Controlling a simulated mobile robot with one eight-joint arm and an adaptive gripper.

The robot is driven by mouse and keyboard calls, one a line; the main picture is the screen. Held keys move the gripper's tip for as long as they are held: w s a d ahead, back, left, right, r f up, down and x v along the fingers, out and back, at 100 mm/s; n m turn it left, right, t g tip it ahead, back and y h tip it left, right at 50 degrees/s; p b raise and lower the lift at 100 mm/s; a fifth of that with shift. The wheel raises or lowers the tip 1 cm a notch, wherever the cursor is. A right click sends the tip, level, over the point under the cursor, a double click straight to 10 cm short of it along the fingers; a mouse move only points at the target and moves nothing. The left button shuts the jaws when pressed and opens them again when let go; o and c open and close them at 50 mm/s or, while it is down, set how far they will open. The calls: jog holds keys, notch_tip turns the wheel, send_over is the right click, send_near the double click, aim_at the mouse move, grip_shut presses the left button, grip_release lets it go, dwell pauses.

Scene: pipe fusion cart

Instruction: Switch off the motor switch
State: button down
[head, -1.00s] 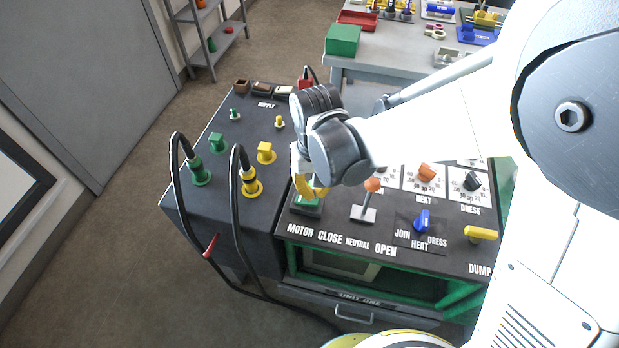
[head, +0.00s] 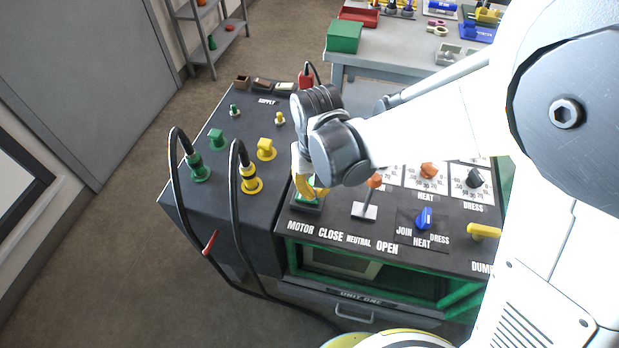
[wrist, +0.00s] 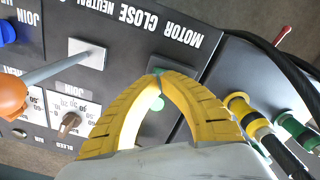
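The motor switch (head: 304,206), a green switch on a dark square base, sits above the MOTOR label at the panel's front left corner. My gripper (head: 314,192), with yellow fingers, is right over it and hides most of it in the head view. In the wrist view my gripper (wrist: 158,73) has its fingertips together, with nothing held between them. Contact at the tips seems likely but cannot be confirmed.
A lever with an orange knob (head: 375,181) stands close to the right of my gripper. A blue selector knob (head: 424,218) and a yellow dump handle (head: 484,231) are farther right. Black cables with a yellow plug (head: 250,180) and a green plug (head: 196,165) arch up at the left.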

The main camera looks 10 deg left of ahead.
jog(key=shift+f+b, duration=0.8)
jog(key=shift+f, duration=0.15)
dwell(0.4)
jog(key=shift+r+p, duration=2.7)
jog(key=shift+r, duration=0.85)
jog(key=d+r+t, duration=0.1)
jog(key=d+r, duration=0.2)
jog(key=d+r+m, duration=0.1)
jog(key=d+r, duration=0.2)
jog(key=d, duration=0.1)
jog(key=d+r+m+t+y, duration=0.1)
jog(key=d+r, duration=0.2)
jog(key=d, duration=0.1)
jog(key=shift+w+d+r+t, duration=0.15)
jog(key=shift+w+d+t, duration=0.05)
jog(key=shift+w+t, duration=0.1)
jog(key=s+d+r+m+t, duration=0.1)
jog(key=s+d+r+t, duration=0.1)
jog(key=d, duration=0.5)
jog(key=s+d+r+m+t+h, duration=0.1)
jog(key=s+d+r+m+t, duration=0.1)
jog(key=d, duration=0.5)
jog(key=shift+s+r+t, duration=0.3)
jog(key=shift+s+r, duration=0.6)
jog(key=shift+s, duration=0.15)
